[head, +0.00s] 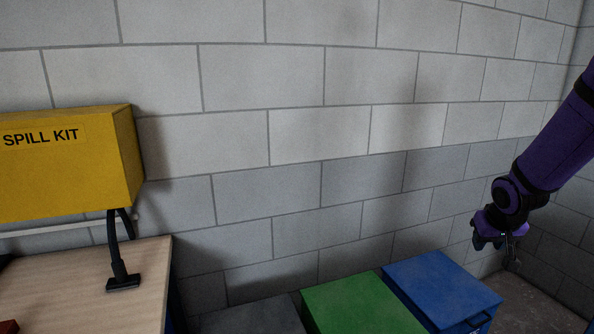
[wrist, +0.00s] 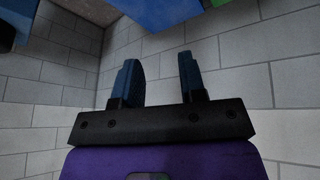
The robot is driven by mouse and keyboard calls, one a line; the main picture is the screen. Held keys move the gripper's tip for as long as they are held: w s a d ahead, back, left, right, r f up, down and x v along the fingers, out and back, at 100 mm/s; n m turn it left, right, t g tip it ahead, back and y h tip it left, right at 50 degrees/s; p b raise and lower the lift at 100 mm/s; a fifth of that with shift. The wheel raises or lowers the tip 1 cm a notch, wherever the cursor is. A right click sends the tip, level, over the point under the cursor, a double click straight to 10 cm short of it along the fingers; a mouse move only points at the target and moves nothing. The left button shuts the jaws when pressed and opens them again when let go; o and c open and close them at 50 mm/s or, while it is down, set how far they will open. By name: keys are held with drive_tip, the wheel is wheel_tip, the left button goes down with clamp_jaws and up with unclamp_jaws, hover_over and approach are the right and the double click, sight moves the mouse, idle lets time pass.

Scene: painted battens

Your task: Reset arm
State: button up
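My purple arm reaches in from the right edge of the head view. My gripper (head: 497,243) hangs at its end, near the grey block wall and beside the blue bin. In the wrist view my gripper (wrist: 158,75) shows two dark blue fingers apart, with only the wall behind the gap. It is open and holds nothing.
A blue bin (head: 440,280) and a green bin (head: 360,305) stand along the wall. A wooden-topped table (head: 70,285) with a black stand (head: 122,280) is at left. A yellow spill kit box (head: 70,165) is above it. A red item (head: 8,326) is at the table's lower left.

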drive_tip(key=s+a+r+n+y, duration=0.1)
drive_tip(key=s+a+r, duration=0.7)
drive_tip(key=s, duration=0.4)
drive_tip(key=s+a+r+n+y, duration=0.1)
drive_tip(key=s+a+r, duration=0.7)
drive_tip(key=s+r, duration=0.3)
drive_tip(key=shift+s, duration=1.1)
